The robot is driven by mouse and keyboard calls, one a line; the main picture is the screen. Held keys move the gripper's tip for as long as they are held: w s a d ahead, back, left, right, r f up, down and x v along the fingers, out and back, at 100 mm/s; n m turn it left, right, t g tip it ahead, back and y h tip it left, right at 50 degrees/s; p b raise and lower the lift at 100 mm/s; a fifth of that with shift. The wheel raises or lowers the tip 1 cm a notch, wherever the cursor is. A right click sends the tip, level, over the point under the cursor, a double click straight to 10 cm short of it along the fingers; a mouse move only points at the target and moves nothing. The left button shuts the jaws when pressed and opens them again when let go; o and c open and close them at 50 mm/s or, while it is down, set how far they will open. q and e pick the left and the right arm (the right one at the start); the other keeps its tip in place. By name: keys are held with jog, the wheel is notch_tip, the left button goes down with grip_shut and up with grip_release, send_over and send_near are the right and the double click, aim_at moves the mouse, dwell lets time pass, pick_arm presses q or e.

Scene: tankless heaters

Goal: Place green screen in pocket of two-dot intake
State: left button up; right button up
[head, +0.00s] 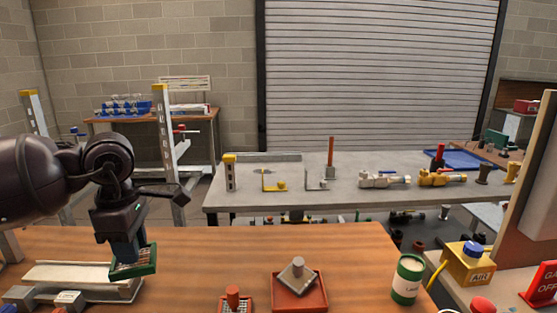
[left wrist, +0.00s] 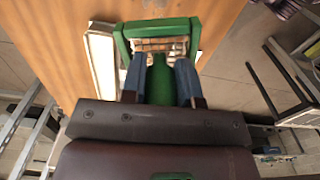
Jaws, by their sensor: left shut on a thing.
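My left gripper (head: 124,244) is shut on the green screen (head: 146,269), which has a green frame and a pale mesh. It holds the screen over the left part of the wooden table, by the pale channel-shaped piece. In the left wrist view, the fingers (left wrist: 161,80) close on the green handle of the screen (left wrist: 194,40), and its frame extends beyond the fingertips. I cannot make out dots on any piece, so I cannot tell which is the two-dot intake. My right gripper is not in view.
The pale channel-shaped piece (head: 60,275) lies on the wooden table (head: 260,245), with small grey blocks (head: 20,296) in front. An orange-knobbed screen (head: 233,295), a red tray (head: 299,301) with a grey plate, and a green-and-white can (head: 407,280) stand rightward. The middle is clear.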

pick_arm(q)
jog(key=m, duration=0.2)
jog(key=shift+w+m, duration=0.2)
jog(key=shift+m, duration=0.2)
jog(key=m, duration=0.2)
jog(key=shift+w+d+f+m, duration=0.1)
jog(key=shift+d+f+m, duration=0.05)
jog(key=shift+m, duration=0.25)
jog(key=m, duration=0.3)
jog(key=shift+d+f, duration=0.2)
jog(key=shift+f, duration=0.2)
jog(key=m, duration=0.1)
jog(key=f+m, duration=0.1)
jog(key=shift+d+f+m, duration=0.15)
jog(key=shift+d+m, duration=0.15)
jog(key=shift+m, duration=0.1)
jog(key=s+d+f+m, duration=0.1)
jog(key=s+f+m, duration=0.1)
jog(key=f, duration=0.2)
jog(key=s+d+f+m, duration=0.1)
jog(key=s+f+m, duration=0.1)
jog(key=f+m, duration=0.1)
jog(key=s+d+f+m, duration=0.2)
jog(key=f, duration=0.3)
jog(key=shift+f+m, duration=0.25)
jog(key=shift+m, duration=0.15)
